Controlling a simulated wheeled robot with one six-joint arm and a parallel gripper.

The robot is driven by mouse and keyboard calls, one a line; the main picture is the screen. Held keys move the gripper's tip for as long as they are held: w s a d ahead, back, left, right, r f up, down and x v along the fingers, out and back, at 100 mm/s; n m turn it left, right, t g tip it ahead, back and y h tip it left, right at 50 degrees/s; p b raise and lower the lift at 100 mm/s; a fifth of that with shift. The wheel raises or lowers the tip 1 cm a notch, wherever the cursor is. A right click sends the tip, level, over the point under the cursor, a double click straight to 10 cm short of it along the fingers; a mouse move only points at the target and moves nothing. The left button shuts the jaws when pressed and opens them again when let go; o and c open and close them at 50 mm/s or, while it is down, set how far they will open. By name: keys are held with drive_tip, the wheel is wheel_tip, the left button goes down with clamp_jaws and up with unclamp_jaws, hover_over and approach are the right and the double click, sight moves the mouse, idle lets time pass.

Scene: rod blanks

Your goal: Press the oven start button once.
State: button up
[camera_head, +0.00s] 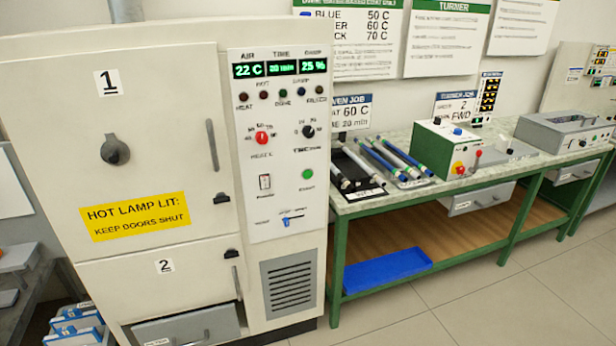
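The oven (160,200) is a tall cream cabinet on the left, with an upper door marked 1 and a lower door marked 2, both shut. Its control panel (285,205) is on the right side of the front. The green start button (307,174) sits on the panel's right, below a black knob. A red knob (262,138) and a rocker power switch (265,182) are on the panel's left, and a blue slide switch (286,222) is below. The display (280,69) reads 22 C, 20 min and 25 %. My gripper is not in view.
A green-framed bench (420,195) stands right of the oven, with rods in trays (385,165) and a turner box (450,148). A blue tray (387,273) lies on its lower shelf. The tiled floor (500,300) in front of the bench is clear.

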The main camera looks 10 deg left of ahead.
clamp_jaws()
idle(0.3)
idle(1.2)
